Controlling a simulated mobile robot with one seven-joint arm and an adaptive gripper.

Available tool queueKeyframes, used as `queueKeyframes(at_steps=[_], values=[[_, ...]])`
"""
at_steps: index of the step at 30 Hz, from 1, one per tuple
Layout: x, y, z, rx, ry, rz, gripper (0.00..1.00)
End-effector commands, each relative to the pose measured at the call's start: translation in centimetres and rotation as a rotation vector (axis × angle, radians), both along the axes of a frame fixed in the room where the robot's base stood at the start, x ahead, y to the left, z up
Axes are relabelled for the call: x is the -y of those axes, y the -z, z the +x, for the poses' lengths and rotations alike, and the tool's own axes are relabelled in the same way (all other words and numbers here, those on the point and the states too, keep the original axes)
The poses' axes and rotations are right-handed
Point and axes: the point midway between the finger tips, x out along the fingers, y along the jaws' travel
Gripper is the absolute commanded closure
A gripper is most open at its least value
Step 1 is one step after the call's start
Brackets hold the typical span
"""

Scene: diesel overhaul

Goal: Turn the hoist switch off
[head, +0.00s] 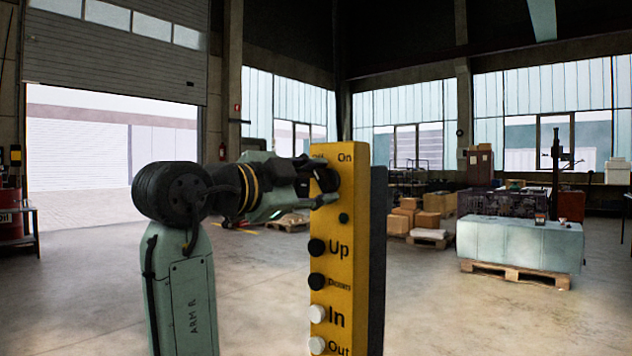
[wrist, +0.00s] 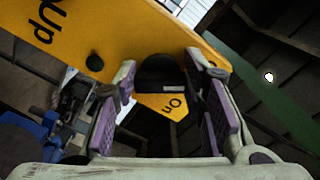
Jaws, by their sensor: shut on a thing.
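The hoist control panel (head: 345,222) is a tall yellow plate standing upright in front of me in the head view. It is marked Off and On at the top, with Up, Down, In and Out buttons below. In the wrist view the yellow panel (wrist: 125,38) runs across the top. The hoist switch (wrist: 160,74) is a black knob beside the word On, between my fingers. My gripper (head: 318,183) is at the top of the panel, shut on the switch; it also shows in the wrist view (wrist: 164,84). The fingers partly hide the knob in the head view.
Black buttons (head: 317,248) and white buttons (head: 317,314) line the panel's left side. A light green block on a pallet (head: 520,245) stands farther right. The floor around the panel is clear.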

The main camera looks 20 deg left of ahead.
Motion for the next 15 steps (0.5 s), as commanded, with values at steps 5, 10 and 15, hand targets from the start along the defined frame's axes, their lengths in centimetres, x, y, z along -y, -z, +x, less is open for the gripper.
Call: queueKeyframes(at_steps=[5,10,15], values=[[0.04,0.06,0.01,-0.032,0.000,-0.088,0.90],[0.04,0.08,-0.02,-0.050,-0.001,-0.140,0.90],[0.01,0.09,-0.04,-0.059,-0.001,-0.164,0.90]])
